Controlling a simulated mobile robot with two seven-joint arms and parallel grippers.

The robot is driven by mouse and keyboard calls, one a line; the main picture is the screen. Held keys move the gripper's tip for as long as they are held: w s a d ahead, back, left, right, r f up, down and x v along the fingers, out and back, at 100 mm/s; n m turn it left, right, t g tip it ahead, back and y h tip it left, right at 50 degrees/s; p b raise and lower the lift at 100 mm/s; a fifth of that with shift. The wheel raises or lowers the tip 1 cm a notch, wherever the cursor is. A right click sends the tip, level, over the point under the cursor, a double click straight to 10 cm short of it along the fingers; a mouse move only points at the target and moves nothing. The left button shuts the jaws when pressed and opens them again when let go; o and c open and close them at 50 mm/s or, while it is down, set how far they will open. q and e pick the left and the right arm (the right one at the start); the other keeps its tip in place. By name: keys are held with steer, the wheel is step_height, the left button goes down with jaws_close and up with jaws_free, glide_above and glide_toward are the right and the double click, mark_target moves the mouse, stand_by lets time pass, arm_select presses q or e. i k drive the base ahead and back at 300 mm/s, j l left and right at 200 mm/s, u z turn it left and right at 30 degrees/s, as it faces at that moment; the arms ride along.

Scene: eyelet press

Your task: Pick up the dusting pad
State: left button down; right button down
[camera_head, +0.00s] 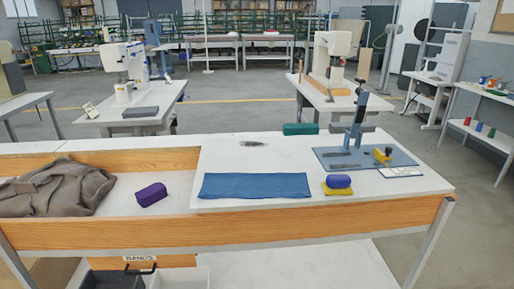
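Neither of my grippers is in view. No label marks the dusting pad, and I cannot tell for certain which item it is. A rounded blue pad (338,181) sits on a flat yellow piece (338,191) near the front right of the table. A purple block (151,194) lies in the lower left section, beside the raised white top. A dark green block (301,129) is at the back edge. Nothing is held in view.
A blue band of cloth (255,186) lies flat at the front of the white top (225,155). The eyelet press (355,130) stands on a blue plate (330,160) at right. Crumpled brown cloth (55,190) fills the left. Bins (112,279) sit below.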

mark_target(335, 184)
steer(key=i+l, duration=0.1)
steer(key=l, duration=0.3)
steer(key=i+l, duration=0.15)
steer(key=l, duration=0.2)
steer(key=i+l, duration=0.1)
steer(key=l, duration=0.3)
steer(key=i+l, duration=0.15)
steer(key=l, duration=0.2)
steer(key=i+l, duration=0.1)
steer(key=l, duration=0.3)
steer(key=u, duration=0.05)
